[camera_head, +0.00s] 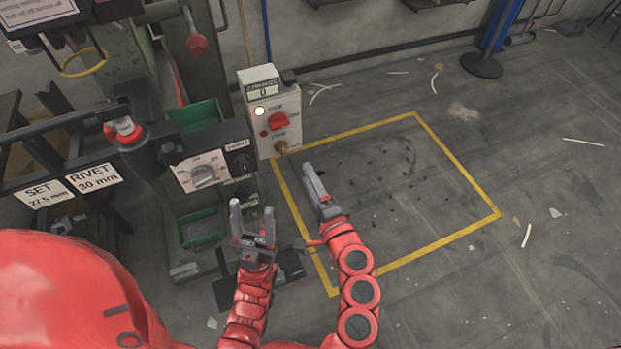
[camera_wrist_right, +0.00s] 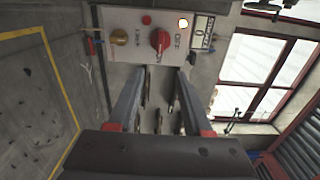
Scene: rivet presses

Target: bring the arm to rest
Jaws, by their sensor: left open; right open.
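My left gripper (camera_head: 252,222) is open and empty in the head view, its two fingers pointing up in front of the press. My right gripper (camera_head: 314,186) is to the right of it, over the floor near the yellow outline, seen edge-on. In the right wrist view its two fingers (camera_wrist_right: 157,84) are apart with nothing between them. They point toward a grey control box (camera_head: 270,112) with a red rotary knob (camera_head: 278,121), a lit white lamp and a small display. The box also shows in the right wrist view (camera_wrist_right: 128,45).
Signs reading SET and RIVET (camera_head: 94,176) stand at the left. A yellow floor outline (camera_head: 459,233) encloses bare floor on the right. A blue post (camera_head: 497,30) stands behind.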

